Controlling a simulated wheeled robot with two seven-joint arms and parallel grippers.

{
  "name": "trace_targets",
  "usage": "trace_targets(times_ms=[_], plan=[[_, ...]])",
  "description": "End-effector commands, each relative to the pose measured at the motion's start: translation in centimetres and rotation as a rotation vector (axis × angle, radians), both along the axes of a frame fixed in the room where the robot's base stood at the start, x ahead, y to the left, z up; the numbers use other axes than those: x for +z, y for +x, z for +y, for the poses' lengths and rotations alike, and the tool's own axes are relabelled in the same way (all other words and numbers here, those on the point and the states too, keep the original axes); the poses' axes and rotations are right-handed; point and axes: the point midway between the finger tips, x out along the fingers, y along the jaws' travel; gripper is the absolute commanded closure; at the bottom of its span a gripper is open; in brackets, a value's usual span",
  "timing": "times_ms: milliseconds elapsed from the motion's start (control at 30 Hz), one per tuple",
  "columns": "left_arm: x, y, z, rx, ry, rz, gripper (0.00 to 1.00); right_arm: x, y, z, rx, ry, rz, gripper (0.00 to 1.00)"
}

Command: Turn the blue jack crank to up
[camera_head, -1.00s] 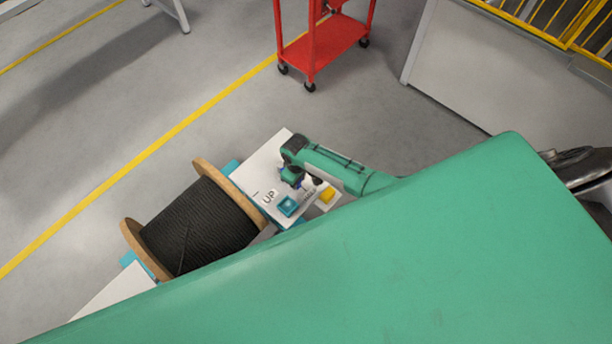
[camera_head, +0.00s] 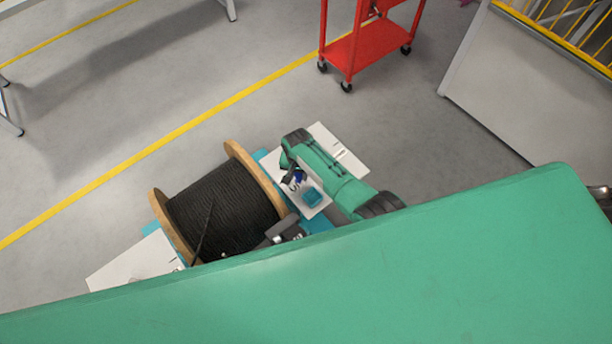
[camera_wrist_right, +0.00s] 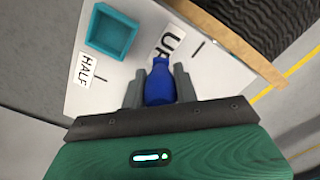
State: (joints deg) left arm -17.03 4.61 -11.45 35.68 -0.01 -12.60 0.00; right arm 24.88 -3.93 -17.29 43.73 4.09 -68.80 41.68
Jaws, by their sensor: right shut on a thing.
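The blue crank handle (camera_wrist_right: 159,82) stands between the fingers of my right gripper (camera_wrist_right: 158,88) in the right wrist view, and the fingers are shut on it. It lies just beside the UP label (camera_wrist_right: 170,42) and its tick mark on the white panel (camera_wrist_right: 100,62). The HALF label (camera_wrist_right: 84,71) is further left. In the head view, my right gripper (camera_head: 294,182) is over the panel beside the cable reel (camera_head: 222,212), with a bit of blue showing at it. The crank's arm and pivot are hidden. My left gripper is not in view.
An open teal box (camera_wrist_right: 112,32) sits on the panel close to the gripper. The reel's wooden flange (camera_wrist_right: 215,35) stands close on the other side. A red cart (camera_head: 365,50) is behind on open floor. My green body covers the lower head view.

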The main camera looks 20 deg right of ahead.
Motion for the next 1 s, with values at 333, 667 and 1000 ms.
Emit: trace_targets(times_ms=[333,667,1000], plan=[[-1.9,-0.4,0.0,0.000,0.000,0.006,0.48,-0.1,2.4,2.1,-0.281,0.004,-0.004,1.00],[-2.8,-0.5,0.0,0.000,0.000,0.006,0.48,0.1,3.8,2.7,-0.431,0.001,-0.006,1.00],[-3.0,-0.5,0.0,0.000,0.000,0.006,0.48,0.3,4.2,2.8,-0.470,0.002,-0.009,1.00]])
